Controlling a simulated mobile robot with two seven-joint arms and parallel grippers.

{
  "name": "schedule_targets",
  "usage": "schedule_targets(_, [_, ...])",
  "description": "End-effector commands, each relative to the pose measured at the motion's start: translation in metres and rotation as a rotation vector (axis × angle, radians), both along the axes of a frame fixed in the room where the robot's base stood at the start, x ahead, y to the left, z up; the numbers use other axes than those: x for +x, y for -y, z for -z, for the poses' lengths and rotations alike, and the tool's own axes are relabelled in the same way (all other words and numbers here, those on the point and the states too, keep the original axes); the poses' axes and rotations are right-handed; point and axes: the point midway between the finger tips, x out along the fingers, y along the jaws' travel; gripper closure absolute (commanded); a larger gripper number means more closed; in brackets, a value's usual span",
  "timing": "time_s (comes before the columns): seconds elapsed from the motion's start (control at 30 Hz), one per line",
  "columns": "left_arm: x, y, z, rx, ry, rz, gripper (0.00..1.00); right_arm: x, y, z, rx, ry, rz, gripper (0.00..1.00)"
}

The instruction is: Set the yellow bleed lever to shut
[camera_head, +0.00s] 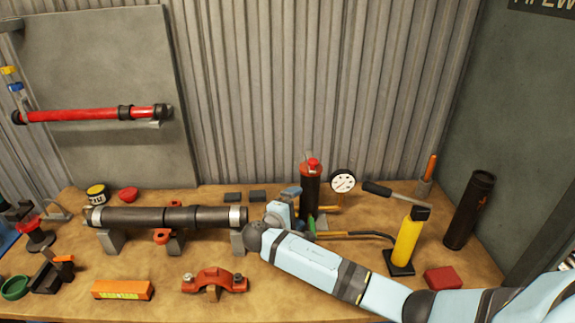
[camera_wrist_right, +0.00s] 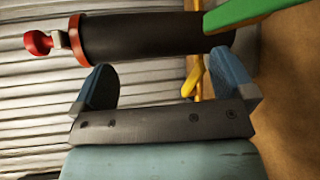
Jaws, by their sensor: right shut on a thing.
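The black riser cylinder (camera_head: 310,192) with a red cap stands upright at the back of the bench. It lies across the top of the right wrist view (camera_wrist_right: 150,38). The yellow bleed lever (camera_wrist_right: 193,80) shows between the blue fingers of my right gripper (camera_wrist_right: 165,88), nearer the right finger. In the head view my right gripper (camera_head: 291,203) is just left of the cylinder, and the lever is hidden there. My left gripper is out of view.
A green part (camera_wrist_right: 255,14) lies close to the right finger. A dial gauge (camera_head: 343,181), a yellow bottle (camera_head: 408,240) and a dark tube (camera_head: 469,210) stand to the right. A coupled pipe (camera_head: 165,217) rests on blocks at left. The bench front centre has free room.

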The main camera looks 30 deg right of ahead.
Motion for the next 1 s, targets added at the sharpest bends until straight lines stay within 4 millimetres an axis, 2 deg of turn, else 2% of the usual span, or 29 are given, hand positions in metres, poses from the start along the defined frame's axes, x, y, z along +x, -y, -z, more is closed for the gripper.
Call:
schedule_targets(0.03, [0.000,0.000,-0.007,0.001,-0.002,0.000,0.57,0.046,0.008,-0.140,-0.073,0.245,0.023,0.18])
schedule_targets(0.07, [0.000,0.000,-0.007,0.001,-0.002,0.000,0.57,0.046,0.008,-0.140,-0.073,0.246,0.023,0.18])
schedule_targets(0.2, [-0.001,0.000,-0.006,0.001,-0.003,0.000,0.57,0.046,0.008,-0.141,-0.073,0.247,0.022,0.18])
schedule_targets(0.23, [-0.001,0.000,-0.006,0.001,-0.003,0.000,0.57,0.001,0.005,-0.016,-0.004,0.013,0.008,0.18])
schedule_targets(0.27, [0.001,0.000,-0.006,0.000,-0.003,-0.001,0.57,0.001,0.004,-0.016,-0.004,0.013,0.008,0.19])
schedule_targets(0.3, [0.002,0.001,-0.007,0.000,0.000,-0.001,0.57,0.001,0.004,-0.017,-0.004,0.014,0.007,0.36])
schedule_targets(0.33, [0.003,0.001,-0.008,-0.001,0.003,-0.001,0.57,0.001,0.002,-0.016,-0.003,0.013,0.006,0.62])
schedule_targets(0.37, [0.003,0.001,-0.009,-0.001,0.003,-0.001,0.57,0.000,0.001,-0.015,-0.003,0.012,0.006,0.66])
schedule_targets(0.57, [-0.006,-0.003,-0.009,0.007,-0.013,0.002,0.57,-0.007,-0.013,-0.010,0.001,0.004,0.004,0.66])
schedule_targets(0.8, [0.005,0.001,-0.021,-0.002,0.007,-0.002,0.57,-0.016,-0.028,-0.006,0.002,0.001,0.001,0.66])
schedule_targets(1.0, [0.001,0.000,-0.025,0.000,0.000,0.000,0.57,-0.023,-0.042,-0.006,0.002,0.000,0.000,0.66])
